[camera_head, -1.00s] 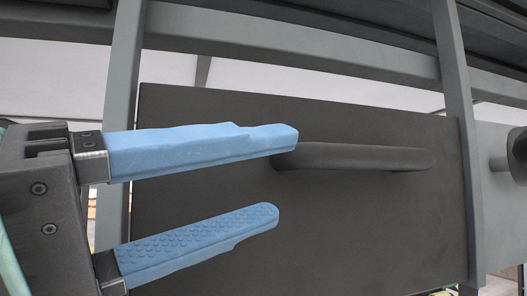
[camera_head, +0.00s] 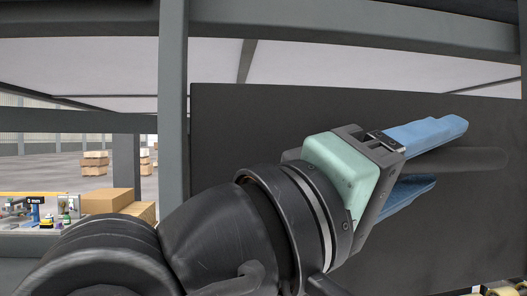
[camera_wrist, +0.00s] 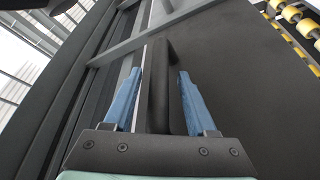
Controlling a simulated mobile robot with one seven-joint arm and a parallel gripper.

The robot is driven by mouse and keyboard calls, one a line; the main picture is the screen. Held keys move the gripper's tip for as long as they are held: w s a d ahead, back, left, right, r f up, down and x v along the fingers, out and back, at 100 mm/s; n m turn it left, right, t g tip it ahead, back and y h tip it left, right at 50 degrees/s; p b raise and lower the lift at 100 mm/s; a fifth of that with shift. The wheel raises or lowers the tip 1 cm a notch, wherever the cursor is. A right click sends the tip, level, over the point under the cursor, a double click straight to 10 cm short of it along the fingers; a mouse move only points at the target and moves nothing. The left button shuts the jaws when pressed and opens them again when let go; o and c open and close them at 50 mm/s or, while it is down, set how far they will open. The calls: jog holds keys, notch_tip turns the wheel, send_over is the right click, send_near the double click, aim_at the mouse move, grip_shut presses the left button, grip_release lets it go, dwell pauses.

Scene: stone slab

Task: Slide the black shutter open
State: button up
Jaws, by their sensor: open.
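The black shutter (camera_head: 240,130) is a flat dark panel filling the middle and right of the head view. A dark bar handle (camera_head: 475,161) runs sideways on its face. My gripper (camera_head: 450,152) is in front of the shutter, its two blue fingers open and pointing right along the bar. In the wrist view the handle (camera_wrist: 158,95) lies between the open fingers, with a gap visible at its right side. The shutter face (camera_wrist: 245,75) also shows in the wrist view, right of the handle. My wrist hides part of the shutter in the head view.
A grey upright post (camera_head: 173,90) stands just left of the shutter, and a grey beam (camera_head: 350,30) crosses above it. Cardboard boxes (camera_head: 112,200) sit at the left behind my arm. Yellow rollers (camera_wrist: 292,14) show at the wrist view's upper right.

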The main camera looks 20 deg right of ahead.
grip_shut()
dwell(1.3)
